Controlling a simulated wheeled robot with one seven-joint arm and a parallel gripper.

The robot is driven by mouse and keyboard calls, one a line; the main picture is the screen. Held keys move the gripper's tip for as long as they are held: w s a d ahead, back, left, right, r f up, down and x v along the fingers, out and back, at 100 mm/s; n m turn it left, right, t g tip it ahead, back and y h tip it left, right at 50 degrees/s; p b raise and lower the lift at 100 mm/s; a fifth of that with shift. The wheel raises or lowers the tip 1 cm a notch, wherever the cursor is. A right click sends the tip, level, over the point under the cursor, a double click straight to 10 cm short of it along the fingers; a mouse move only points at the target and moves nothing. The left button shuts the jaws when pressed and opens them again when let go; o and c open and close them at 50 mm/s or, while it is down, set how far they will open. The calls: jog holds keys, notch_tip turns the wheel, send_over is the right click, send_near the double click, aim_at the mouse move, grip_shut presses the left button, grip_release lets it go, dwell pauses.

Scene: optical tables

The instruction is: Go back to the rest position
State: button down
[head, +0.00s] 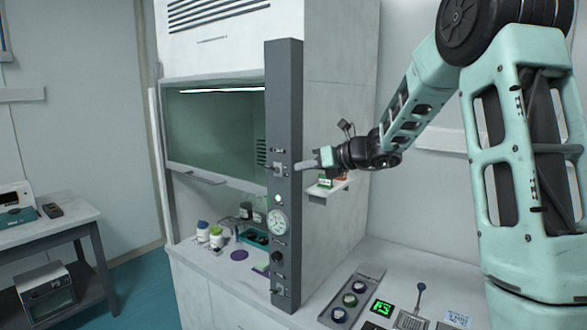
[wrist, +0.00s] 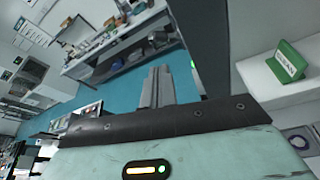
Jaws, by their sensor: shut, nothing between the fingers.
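My gripper (head: 304,165) is shut and empty in the head view. It points left, with its fingertips close beside or in front of the grey upright post (head: 284,100) of the fume hood; I cannot tell whether they touch. My arm reaches in from the right, above the white bench. In the wrist view the closed grey fingers (wrist: 158,86) stick up from the dark edge of my gripper's body, with nothing between them.
The post carries a round gauge (head: 277,223) and small knobs. A small shelf (head: 328,192) with a green sign is behind my gripper; the sign (wrist: 285,66) also shows in the wrist view. Bottles (head: 203,232) stand in the hood.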

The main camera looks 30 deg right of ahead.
jog(key=s+a+f+n+g+b, duration=0.25)
jog(key=s+a+f+n, duration=0.3)
jog(key=a, duration=0.35)
jog(key=s+a+f+n+g+y+b, duration=0.1)
jog(key=s+a+f+n+g+b, duration=0.1)
jog(key=s+a+f+n+g, duration=0.45)
jog(key=s+a+f+n+g+b, duration=0.1)
jog(key=s+a+f+n+b, duration=0.2)
jog(key=a+n, duration=0.65)
jog(key=s+a+f+n+g+h+b, duration=0.1)
jog(key=s+a+f+n+h+b, duration=0.1)
jog(key=s+f+n, duration=0.2)
jog(key=s+a+f+n+h+b, duration=0.1)
jog(key=s+f+n, duration=0.3)
jog(key=s+n, duration=0.5)
jog(key=s+a+f+n+g+h+b, duration=0.1)
jog(key=s+a+f+n+h+b, duration=0.1)
jog(key=s+f+n, duration=0.3)
jog(key=s+n+h, duration=0.1)
jog(key=s+n, duration=0.1)
jog(key=s, duration=0.2)
jog(key=shift+s+a+g+h+b, duration=0.15)
jog(key=shift+a+g+h+b, duration=0.15)
jog(key=shift+h, duration=0.1)
jog(key=shift+d+f, duration=0.1)
